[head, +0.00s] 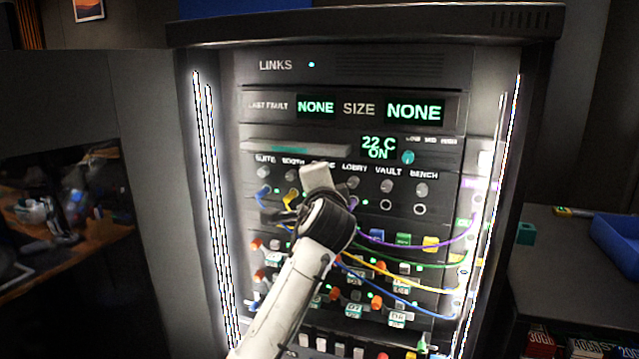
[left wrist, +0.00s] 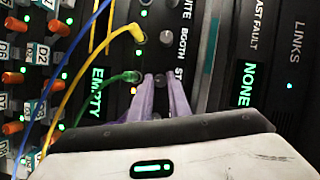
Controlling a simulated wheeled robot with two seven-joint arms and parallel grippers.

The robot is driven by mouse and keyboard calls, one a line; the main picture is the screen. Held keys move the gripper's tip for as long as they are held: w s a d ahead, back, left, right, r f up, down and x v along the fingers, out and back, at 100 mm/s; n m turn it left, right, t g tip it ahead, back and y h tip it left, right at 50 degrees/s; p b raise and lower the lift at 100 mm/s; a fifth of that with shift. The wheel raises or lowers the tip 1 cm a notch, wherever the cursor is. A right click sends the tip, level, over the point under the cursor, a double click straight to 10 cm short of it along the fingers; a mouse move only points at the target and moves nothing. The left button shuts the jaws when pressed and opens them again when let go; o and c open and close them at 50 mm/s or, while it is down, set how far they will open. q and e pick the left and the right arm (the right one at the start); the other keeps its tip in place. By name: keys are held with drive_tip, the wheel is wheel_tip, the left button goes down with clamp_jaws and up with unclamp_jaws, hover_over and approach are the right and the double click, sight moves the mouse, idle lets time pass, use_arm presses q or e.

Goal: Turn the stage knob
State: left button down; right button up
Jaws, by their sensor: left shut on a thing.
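The rack panel has a row of round grey knobs under the labels SUITE, BOOTH, STAGE, LOBBY, VAULT and BENCH. My left gripper (head: 318,182) covers the stage knob and most of its label in the head view. In the left wrist view the two purple-grey fingers of my left gripper (left wrist: 163,82) stand on either side of the stage knob (left wrist: 160,79) and are shut on it. Only a little of the knob shows between the fingertips, so its pointer cannot be read. My right gripper is in neither view.
The booth knob (left wrist: 166,41) is close beside the fingers. A yellow cable plug (left wrist: 137,35) and a green cable plug (left wrist: 133,77) stick out near them. More coloured cables hang across the lower panel. A blue bin (head: 615,240) is on the right-hand table.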

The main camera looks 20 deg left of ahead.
use_arm(q)
drive_tip(key=c, duration=1.7)
unclamp_jaws()
drive_tip(key=shift+o, duration=0.2)
drive_tip(key=b+v, duration=0.1)
drive_tip(key=v, duration=0.9)
drive_tip(key=shift+s+b, duration=0.2)
drive_tip(key=shift+b, duration=0.15)
drive_tip(key=shift+f, duration=0.1)
